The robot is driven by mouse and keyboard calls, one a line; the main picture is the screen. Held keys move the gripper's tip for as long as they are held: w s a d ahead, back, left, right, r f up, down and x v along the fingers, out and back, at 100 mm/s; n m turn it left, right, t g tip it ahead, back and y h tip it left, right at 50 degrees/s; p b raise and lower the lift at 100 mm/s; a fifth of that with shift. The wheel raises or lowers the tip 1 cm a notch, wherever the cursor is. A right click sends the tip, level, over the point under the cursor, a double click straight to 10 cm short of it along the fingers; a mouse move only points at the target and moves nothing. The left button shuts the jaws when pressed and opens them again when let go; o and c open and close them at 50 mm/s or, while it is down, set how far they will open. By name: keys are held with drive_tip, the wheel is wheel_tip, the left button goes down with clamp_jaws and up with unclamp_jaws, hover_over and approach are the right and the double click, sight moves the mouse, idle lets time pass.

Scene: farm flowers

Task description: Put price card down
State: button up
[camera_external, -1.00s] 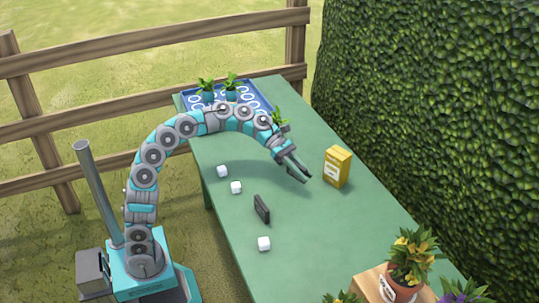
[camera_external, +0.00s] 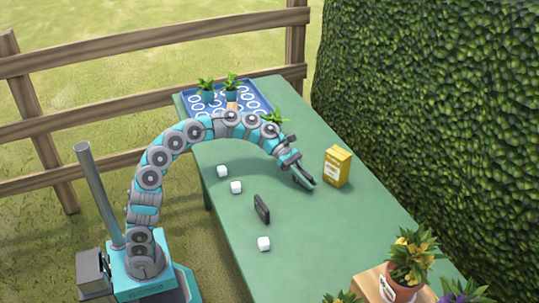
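A small dark card-like block (camera_external: 262,209), which looks like the price card, stands on the green table (camera_external: 235,222) between two white cubes. My gripper (camera_external: 305,182) is above the table to the upper right of the dark card, apart from it, pointing down and to the right. Its fingers lie close together in this view. I cannot tell whether they are open or shut, and no held thing is visible between them.
A yellow box (camera_external: 337,167) stands just right of my gripper. White cubes (camera_external: 236,187) lie left of the card, with another white cube (camera_external: 264,243) below it. A blue tray (camera_external: 190,101) with potted plants is at the far end. A flowerpot (camera_external: 401,287) stands on a wooden block at the near right.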

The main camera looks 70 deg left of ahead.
drive_tip(key=o, duration=0.4)
drive_tip(key=shift+a+r, duration=0.1)
drive_tip(key=shift+r, duration=0.05)
drive_tip(key=p+v, duration=0.1)
drive_tip(key=v, duration=1.1)
drive_tip(key=shift+r, duration=0.1)
